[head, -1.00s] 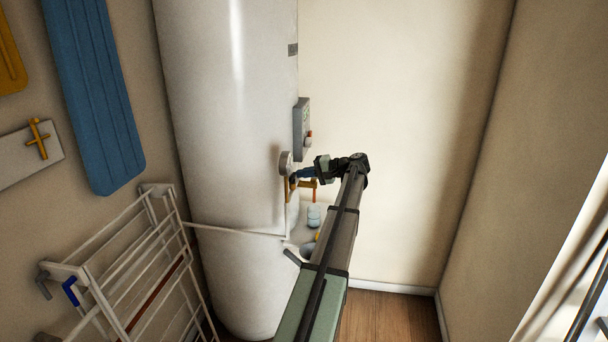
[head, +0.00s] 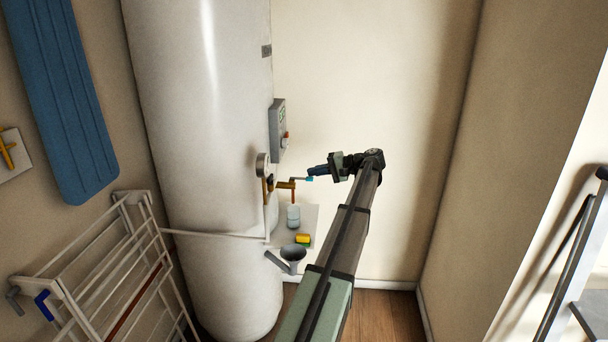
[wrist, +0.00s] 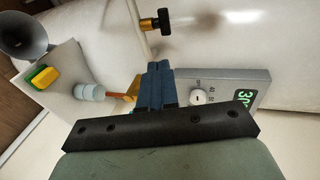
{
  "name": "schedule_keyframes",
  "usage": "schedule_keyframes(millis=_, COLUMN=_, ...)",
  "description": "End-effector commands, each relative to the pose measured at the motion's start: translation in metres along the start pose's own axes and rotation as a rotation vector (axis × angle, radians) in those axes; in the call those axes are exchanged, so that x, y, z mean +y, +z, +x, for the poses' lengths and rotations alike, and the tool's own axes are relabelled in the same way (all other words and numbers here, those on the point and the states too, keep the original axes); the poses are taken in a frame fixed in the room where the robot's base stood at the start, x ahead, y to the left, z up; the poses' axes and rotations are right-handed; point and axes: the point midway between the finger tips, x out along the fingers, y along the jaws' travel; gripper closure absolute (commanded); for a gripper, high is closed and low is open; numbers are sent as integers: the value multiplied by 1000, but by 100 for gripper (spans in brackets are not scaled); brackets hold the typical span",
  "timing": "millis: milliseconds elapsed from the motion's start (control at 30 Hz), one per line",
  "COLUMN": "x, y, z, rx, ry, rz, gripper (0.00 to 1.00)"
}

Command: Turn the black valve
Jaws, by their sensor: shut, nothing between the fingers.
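The black valve is a small black knob on a brass stem, seen at the top of the wrist view (wrist: 163,20). In the head view a small dark part (head: 270,183) on the tank's brass fitting looks like the same knob. My gripper (head: 309,171) is to the right of the fitting, apart from the tank, its blue fingers pointing left. In the wrist view the fingers (wrist: 159,66) are together and empty, with a visible gap to the black knob.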

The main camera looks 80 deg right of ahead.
Motion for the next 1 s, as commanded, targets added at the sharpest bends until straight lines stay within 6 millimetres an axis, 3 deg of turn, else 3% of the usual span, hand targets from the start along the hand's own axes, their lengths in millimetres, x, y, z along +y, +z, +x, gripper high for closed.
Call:
schedule_keyframes(millis=67, x=0, y=0, z=-7, rx=1, ry=0, rz=0, gripper=100)
schedule_keyframes(millis=233, x=-5, y=1, z=-3, rx=-13, ry=0, rz=-6, gripper=85)
schedule_keyframes(millis=600, x=-92, y=16, z=36, rx=-55, ry=34, rz=-113, gripper=49)
schedule_keyframes(millis=767, x=-114, y=21, z=44, rx=-58, ry=95, rz=-140, gripper=34)
schedule_keyframes(millis=900, x=-125, y=25, z=47, rx=-46, ry=171, rz=-64, gripper=21)
schedule_keyframes(millis=1000, x=-127, y=25, z=46, rx=-30, ry=213, rz=21, gripper=21)
